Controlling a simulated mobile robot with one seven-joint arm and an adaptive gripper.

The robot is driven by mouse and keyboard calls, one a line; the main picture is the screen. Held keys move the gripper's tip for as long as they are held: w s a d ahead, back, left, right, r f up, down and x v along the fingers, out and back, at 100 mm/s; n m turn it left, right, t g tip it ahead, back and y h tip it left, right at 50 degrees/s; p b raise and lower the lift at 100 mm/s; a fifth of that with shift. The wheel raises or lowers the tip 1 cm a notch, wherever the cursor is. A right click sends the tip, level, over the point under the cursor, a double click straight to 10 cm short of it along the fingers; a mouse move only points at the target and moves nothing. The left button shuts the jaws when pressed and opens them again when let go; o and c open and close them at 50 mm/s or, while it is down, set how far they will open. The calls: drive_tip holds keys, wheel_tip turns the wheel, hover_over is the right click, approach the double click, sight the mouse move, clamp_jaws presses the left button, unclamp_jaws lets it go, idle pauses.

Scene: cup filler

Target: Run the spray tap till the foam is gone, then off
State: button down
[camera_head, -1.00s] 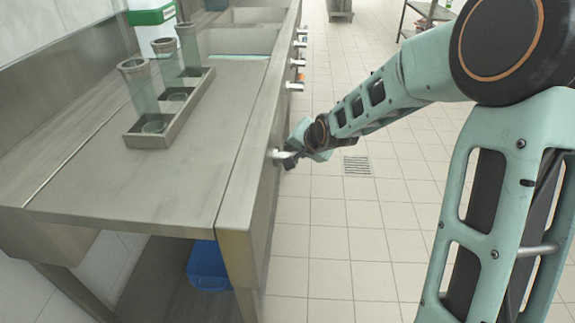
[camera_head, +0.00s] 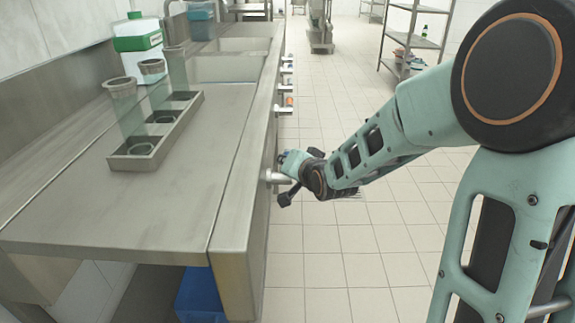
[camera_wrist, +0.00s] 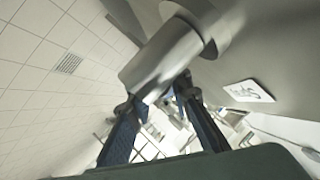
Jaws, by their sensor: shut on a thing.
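My gripper (camera_head: 284,183) is at the front panel of the steel counter, on the nearest metal knob (camera_head: 272,178). In the wrist view the dark fingers of my gripper (camera_wrist: 165,103) are shut on this knob (camera_wrist: 160,60), a short cylinder sticking out of the panel. Two sink basins, a nearer one (camera_head: 228,70) and a farther one (camera_head: 245,45), lie at the far end of the counter. I cannot make out any foam, running water or the spray head.
A metal rack (camera_head: 135,162) with clear tubes stands on the counter's left side. A green-and-white container (camera_head: 138,38) stands behind it. More knobs (camera_head: 283,109) line the front panel farther back. A blue bin (camera_head: 198,296) is below. The tiled floor at right is open.

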drive_tip(key=c, duration=1.7)
unclamp_jaws()
drive_tip(key=shift+c, duration=0.2)
drive_tip(key=v, duration=0.7)
drive_tip(key=shift+s+r, duration=0.15)
drive_tip(key=shift+s, duration=0.1)
